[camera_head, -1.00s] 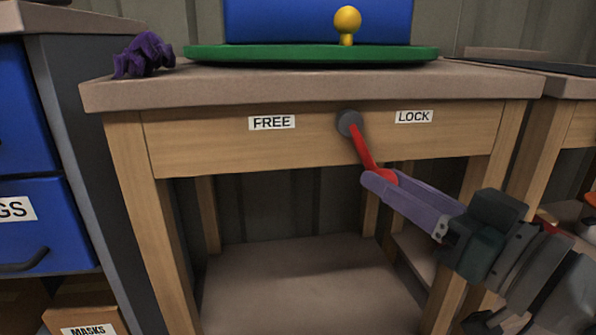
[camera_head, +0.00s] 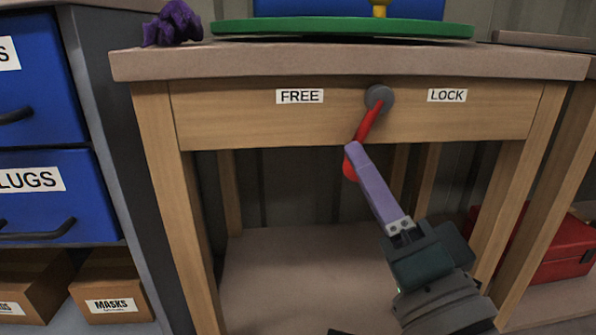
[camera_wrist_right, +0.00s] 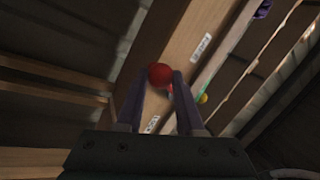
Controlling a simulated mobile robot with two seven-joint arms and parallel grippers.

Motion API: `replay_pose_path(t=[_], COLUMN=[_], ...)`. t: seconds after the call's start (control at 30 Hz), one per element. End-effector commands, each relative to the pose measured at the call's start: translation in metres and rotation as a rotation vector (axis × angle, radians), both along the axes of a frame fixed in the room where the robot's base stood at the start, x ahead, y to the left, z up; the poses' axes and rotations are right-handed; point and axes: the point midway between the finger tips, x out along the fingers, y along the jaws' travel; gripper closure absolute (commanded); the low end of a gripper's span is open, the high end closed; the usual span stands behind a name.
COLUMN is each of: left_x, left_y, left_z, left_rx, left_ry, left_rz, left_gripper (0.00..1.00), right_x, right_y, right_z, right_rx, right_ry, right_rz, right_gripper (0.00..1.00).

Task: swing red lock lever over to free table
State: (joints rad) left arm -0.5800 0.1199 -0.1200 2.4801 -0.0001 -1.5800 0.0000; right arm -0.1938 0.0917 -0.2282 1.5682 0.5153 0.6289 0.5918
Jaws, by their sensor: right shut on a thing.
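The red lock lever (camera_head: 368,122) hangs from a grey round pivot (camera_head: 378,97) on the wooden front of the table (camera_head: 230,112). It points down and slightly left, toward the FREE label (camera_head: 300,96) side. The LOCK label (camera_head: 447,95) is to the right of the pivot. My right gripper (camera_head: 352,160) is shut on the lever's lower end, coming from below right. In the right wrist view the lever's red knob (camera_wrist_right: 159,74) shows between the two purple fingers. My left gripper is not in view.
A green round plate (camera_head: 240,28) and a purple crumpled thing (camera_head: 174,24) lie on the tabletop. Blue drawers (camera_head: 60,200) stand at the left, above cardboard boxes (camera_head: 112,275). A red case (camera_head: 565,250) is at the lower right. The shelf under the table is bare.

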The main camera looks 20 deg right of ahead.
Motion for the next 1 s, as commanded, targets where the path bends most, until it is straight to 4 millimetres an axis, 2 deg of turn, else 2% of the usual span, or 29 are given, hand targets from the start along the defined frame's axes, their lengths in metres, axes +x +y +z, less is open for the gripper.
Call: replay_pose_path(t=[0.4,1.0], left_x=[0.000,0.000], left_y=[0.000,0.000], left_z=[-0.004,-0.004], left_rx=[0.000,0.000], left_ry=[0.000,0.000], left_rz=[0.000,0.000], left_gripper=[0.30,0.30], right_x=[0.004,0.005], right_y=[0.016,0.019], right_z=[0.010,0.014], right_rx=[0.235,0.291], right_ry=[-0.065,-0.081], right_rz=[-0.001,0.000], right_gripper=[1.00,1.00])
